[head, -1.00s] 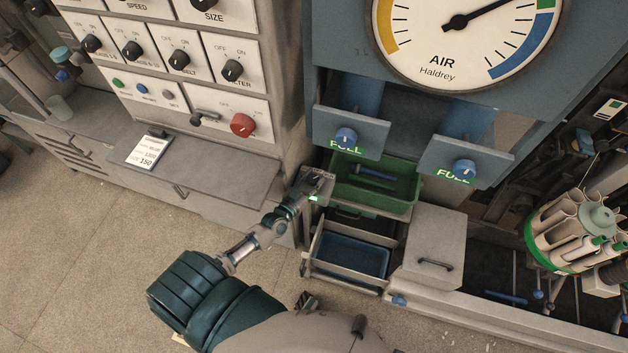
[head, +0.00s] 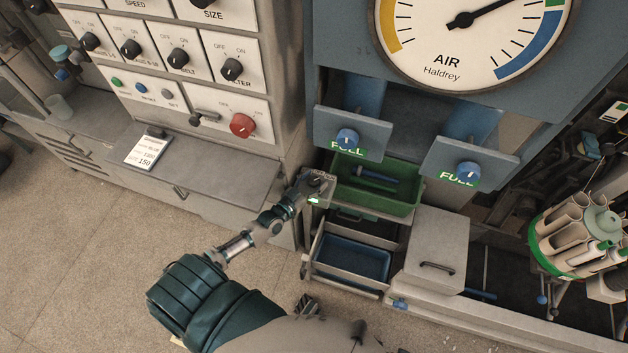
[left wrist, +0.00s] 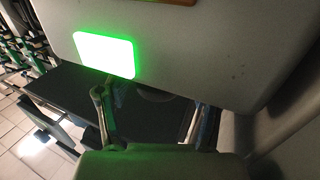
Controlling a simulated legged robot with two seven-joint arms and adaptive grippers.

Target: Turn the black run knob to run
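The two fingers of my left gripper (left wrist: 155,112) are apart below the box's edge. The knob cannot be made out there, and contact with it cannot be told.
A control panel with several black knobs and a red knob (head: 242,125) is at the left, above a shelf (head: 225,175). A green tray (head: 372,198) is just right of the box. A blue-lined drawer (head: 352,262) is below. Open floor lies at lower left.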

